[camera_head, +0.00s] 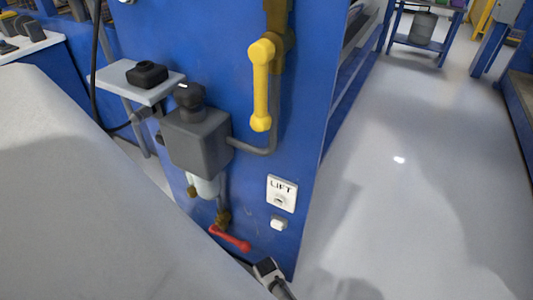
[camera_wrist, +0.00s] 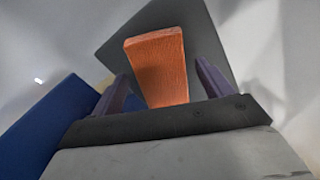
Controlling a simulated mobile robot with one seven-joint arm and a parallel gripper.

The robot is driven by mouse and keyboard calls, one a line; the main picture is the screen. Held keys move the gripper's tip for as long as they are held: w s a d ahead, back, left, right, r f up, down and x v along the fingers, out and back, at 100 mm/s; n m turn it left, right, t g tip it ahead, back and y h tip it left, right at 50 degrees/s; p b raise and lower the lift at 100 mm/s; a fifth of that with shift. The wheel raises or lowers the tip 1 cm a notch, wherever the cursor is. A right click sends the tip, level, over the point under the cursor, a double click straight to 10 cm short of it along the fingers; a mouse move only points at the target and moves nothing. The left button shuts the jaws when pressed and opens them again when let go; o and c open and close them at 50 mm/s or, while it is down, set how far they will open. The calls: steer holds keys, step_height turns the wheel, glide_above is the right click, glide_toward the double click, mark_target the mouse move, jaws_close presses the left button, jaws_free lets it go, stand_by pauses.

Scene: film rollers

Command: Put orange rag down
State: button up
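The orange rag (camera_wrist: 158,66) shows in the wrist view as a flat, textured block in front of my gripper (camera_wrist: 163,72). Two purple fingers stand apart, one on each side of the rag. Grey gaps show between the rag and both fingers, so the gripper looks open. The rag's near end is hidden by the dark gripper body. Behind the rag is a dark grey flat panel (camera_wrist: 122,42); whether the rag touches it I cannot tell. The head view does not show the rag or my fingers clearly.
In the head view, a blue machine panel (camera_head: 310,60) carries a yellow handle (camera_head: 261,85), a grey box (camera_head: 197,140), a red lever (camera_head: 230,239) and a LIFT plate (camera_head: 281,194). A small grey shelf (camera_head: 150,93) holds a black item. Pale floor (camera_head: 410,200) is clear on the right.

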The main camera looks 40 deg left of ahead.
steer(key=shift+s+a+f, duration=0.25)
steer(key=shift+s+f, duration=0.55)
steer(key=shift+f, duration=0.05)
steer(key=shift+s+a+r+p, duration=0.1)
steer(key=shift+r+p, duration=0.7)
steer(key=shift+p, duration=0.35)
step_height(320, 180, up, 12)
steer(key=p, duration=0.2)
steer(key=shift+w, duration=0.2)
steer(key=shift+f, duration=0.1)
